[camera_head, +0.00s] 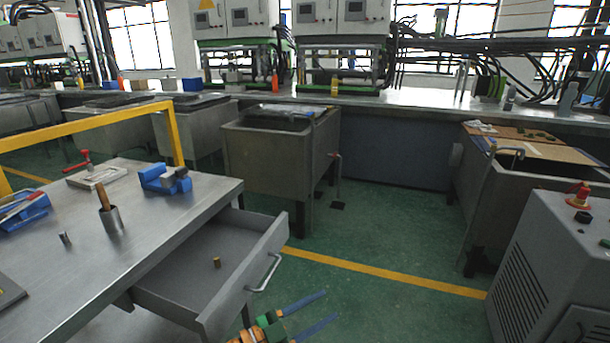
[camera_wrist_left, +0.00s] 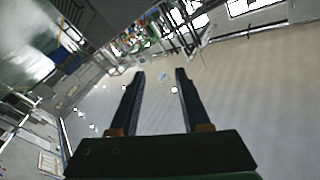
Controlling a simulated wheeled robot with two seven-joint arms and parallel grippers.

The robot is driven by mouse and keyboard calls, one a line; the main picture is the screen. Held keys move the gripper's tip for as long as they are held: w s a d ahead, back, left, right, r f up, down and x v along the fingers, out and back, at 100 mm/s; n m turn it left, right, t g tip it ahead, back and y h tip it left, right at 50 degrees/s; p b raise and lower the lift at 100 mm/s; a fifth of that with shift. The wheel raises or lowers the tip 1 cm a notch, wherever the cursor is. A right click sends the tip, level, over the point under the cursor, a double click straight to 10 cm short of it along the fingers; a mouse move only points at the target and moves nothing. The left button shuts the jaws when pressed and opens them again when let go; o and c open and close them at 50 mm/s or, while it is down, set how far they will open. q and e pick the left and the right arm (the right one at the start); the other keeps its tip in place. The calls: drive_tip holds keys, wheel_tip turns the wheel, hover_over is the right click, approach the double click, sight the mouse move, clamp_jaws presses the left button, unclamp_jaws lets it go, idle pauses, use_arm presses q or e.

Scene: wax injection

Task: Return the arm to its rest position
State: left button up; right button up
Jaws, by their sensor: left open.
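My left gripper (camera_head: 331,305) shows at the bottom middle of the head view, in front of the open drawer. Its two long blue fingers point right and stand apart with nothing between them. In the left wrist view the gripper (camera_wrist_left: 160,73) is also open and empty, with its two dark fingers spread. Most of my left arm is outside the head view. My right gripper is in neither view.
A metal workbench (camera_head: 150,220) stands at the left, with its drawer (camera_head: 240,285) pulled open. A small brass cylinder (camera_head: 217,262) lies in the drawer. A grey cabinet (camera_head: 545,265) stands at the right. The green floor (camera_head: 400,235) between them is clear.

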use_arm(q)
drive_tip(key=s+a+f+n+t+y, duration=0.15)
drive_tip(key=a+f+n+y, duration=0.25)
drive_tip(key=f, duration=0.4)
drive_tip(key=s+a+f+n+y, duration=0.3)
drive_tip(key=a+f+y, duration=0.15)
drive_tip(key=f, duration=0.35)
drive_tip(key=s+a+f+n+y, duration=0.2)
drive_tip(key=a+f+n+y, duration=0.15)
drive_tip(key=f, duration=0.45)
drive_tip(key=s+a+f+n+g+y, duration=0.25)
drive_tip(key=s+a+f, duration=0.35)
drive_tip(key=s+f, duration=0.45)
drive_tip(key=s+a+f+n+g+y, duration=0.1)
drive_tip(key=s+a+f+g, duration=0.2)
drive_tip(key=s, duration=0.8)
drive_tip(key=s+a+f+n+g+y, duration=0.1)
drive_tip(key=s+f+g, duration=0.25)
drive_tip(key=s, duration=0.85)
wheel_tip(320, 180, up, 13)
drive_tip(key=g+p, duration=0.1)
drive_tip(key=p, duration=1.1)
drive_tip(key=shift+s+d+f, duration=0.15)
drive_tip(key=shift+s+d, duration=0.05)
drive_tip(key=shift+s, duration=0.05)
